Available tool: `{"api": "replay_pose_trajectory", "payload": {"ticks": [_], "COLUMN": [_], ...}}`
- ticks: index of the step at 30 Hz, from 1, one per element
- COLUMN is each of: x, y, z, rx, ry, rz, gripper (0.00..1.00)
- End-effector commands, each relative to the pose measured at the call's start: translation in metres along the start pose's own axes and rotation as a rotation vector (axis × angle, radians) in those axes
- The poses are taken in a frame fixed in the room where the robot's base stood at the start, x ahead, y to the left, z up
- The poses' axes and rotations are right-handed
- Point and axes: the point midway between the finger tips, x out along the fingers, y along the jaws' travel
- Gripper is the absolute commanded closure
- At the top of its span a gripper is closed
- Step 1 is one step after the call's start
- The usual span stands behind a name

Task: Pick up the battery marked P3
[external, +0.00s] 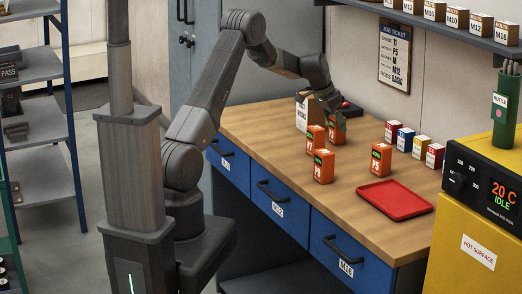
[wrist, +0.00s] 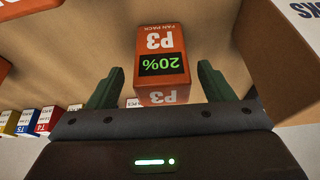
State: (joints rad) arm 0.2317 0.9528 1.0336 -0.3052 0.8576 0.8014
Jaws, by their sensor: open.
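The battery marked P3 (wrist: 162,65) is an orange block with a 20% label, upside down in the wrist view. It sits between the two green fingers of my gripper (wrist: 160,68), with visible gaps on both sides. In the external view my open gripper (external: 331,110) is low over the back of the workbench, above the rearmost orange battery (external: 337,133), which seems to be P3; its marking is hard to read there. Other orange batteries stand close by: one just left (external: 316,139), one in front (external: 324,166), and one marked P5 (external: 381,159) to the right.
A cardboard box (external: 302,113) stands close left of the gripper; it shows at right in the wrist view (wrist: 283,60). Several small coloured boxes (external: 405,140) line the wall side. A red tray (external: 395,199) lies front right. A yellow oven (external: 470,215) stands right.

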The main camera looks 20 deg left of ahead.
Motion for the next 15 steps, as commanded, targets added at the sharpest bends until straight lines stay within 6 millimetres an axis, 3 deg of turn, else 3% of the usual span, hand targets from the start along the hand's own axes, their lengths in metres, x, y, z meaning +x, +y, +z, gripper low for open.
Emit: {"api": "replay_pose_trajectory", "payload": {"ticks": [6,15], "x": [0.024,0.029], "y": [-0.002,-0.002], "z": [0.001,0.001], "rx": [-0.001,0.0], "ry": [-0.001,0.001], "rz": [0.0,-0.001], "gripper": [0.25,0.25]}}
